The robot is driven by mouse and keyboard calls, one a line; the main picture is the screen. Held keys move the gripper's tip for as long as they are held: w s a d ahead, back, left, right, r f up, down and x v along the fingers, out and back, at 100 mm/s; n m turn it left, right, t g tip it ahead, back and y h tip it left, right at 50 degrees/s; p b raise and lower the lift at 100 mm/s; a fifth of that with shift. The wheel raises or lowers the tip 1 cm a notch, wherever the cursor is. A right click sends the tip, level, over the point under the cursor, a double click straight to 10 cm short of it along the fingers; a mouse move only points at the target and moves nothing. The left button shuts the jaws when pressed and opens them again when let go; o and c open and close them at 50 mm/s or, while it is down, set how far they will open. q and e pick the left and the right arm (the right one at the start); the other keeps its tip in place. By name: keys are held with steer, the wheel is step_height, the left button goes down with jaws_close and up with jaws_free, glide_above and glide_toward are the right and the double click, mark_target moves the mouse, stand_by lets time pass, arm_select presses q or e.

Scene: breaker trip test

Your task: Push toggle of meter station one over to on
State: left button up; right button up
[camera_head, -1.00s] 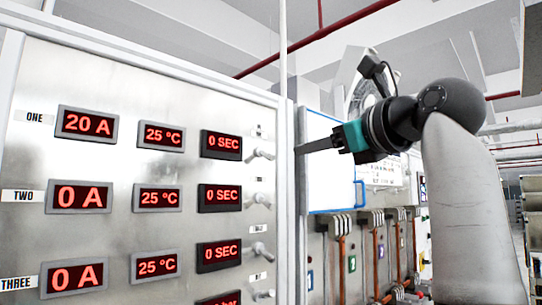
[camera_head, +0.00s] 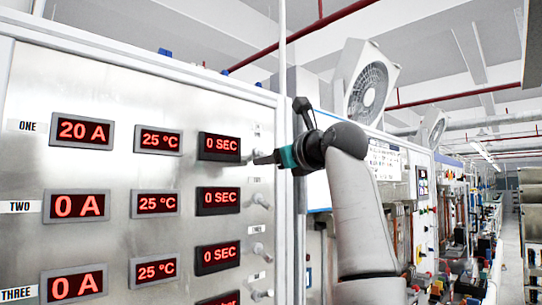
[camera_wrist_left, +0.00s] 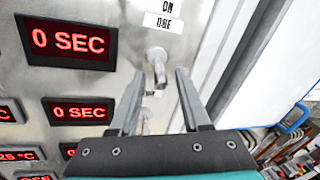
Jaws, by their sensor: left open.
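The station one toggle shows in the left wrist view (camera_wrist_left: 158,62) as a grey metal lever on a round boss, under labels whose text partly overlaps. Its lever points down in that view. My left gripper (camera_head: 264,159) is at the top toggle of the panel's right column in the head view and hides most of it. In the wrist view its two fingers are open, one on each side of the lever tip. I cannot tell whether either finger touches it. The station one display (camera_head: 82,131) reads 20 A. My right gripper is not in view.
The metal panel (camera_head: 100,100) carries displays for stations two and three below. The station two toggle (camera_head: 260,200) and another toggle (camera_head: 258,249) sit under the gripper. The panel's white edge frame (camera_head: 284,120) is just right of the toggles. A fan housing (camera_head: 367,88) stands behind.

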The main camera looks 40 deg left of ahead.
arm_select(q)
steer(key=shift+c, duration=0.3)
jaws_close()
stand_by(0.3)
